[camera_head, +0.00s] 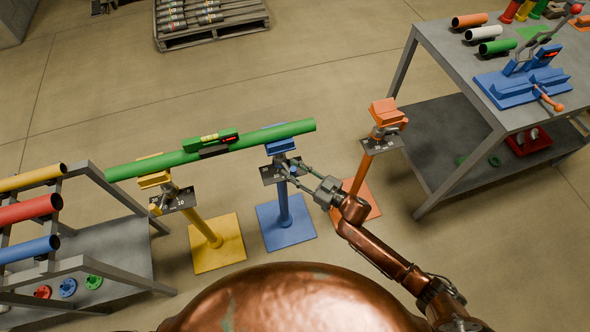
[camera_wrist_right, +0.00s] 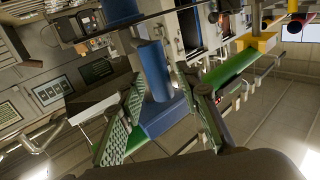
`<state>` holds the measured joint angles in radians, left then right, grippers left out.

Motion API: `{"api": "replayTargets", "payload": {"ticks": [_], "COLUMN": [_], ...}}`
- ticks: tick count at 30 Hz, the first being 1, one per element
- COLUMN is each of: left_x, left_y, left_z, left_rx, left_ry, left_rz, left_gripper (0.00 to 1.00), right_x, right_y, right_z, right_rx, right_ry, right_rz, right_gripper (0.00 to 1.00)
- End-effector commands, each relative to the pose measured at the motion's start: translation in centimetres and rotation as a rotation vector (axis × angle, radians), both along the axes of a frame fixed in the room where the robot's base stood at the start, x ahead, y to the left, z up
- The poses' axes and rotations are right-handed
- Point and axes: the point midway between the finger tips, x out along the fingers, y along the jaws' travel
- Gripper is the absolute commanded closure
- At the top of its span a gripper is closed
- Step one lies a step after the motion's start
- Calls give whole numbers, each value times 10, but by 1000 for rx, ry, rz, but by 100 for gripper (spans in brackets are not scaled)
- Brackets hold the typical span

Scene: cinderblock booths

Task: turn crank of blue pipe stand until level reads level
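A green pipe (camera_head: 270,133) rests across the yellow pipe stand (camera_head: 207,230) and the blue pipe stand (camera_head: 284,205). A green level (camera_head: 210,141) sits on the pipe; its display shows yellow and red marks, too small to read. The pipe's right end looks higher in the picture. My right gripper (camera_head: 292,174) is at the blue stand's head, by its crank, with fingers apart on either side of a small blue part. In the right wrist view, the open fingers (camera_wrist_right: 165,115) show green pads, with the blue stand's post (camera_wrist_right: 155,70) beyond them. Contact with the crank is unclear. My left gripper is out of view.
An orange pipe stand (camera_head: 363,170) stands just right of my right gripper. A grey table (camera_head: 455,80) with a blue fixture (camera_head: 520,86) is at right. A rack with yellow, red and blue pipes (camera_head: 30,210) is at left. A pallet (camera_head: 212,30) lies behind on open floor.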

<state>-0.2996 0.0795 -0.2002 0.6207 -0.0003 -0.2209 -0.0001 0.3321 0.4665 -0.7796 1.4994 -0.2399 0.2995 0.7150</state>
Motion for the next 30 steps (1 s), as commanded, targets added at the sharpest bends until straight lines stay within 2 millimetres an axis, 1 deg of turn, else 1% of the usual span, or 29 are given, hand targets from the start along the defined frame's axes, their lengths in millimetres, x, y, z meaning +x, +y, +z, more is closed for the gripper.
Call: {"api": "replayTargets", "payload": {"ticks": [1,2,13,26,30], "left_x": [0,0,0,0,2], "left_y": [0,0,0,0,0], "left_z": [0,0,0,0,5], "left_rx": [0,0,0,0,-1], "left_ry": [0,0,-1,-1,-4], "left_rz": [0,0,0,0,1], "left_gripper": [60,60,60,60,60], "right_x": [0,0,0,0,-2], "right_y": [0,0,0,-1,3], "right_z": [0,0,0,0,3], "right_rx": [0,0,0,0,6], "right_ry": [0,0,0,0,0], "right_rz": [0,0,-1,-1,-23], "right_gripper": [73,75,100,100,100]}}
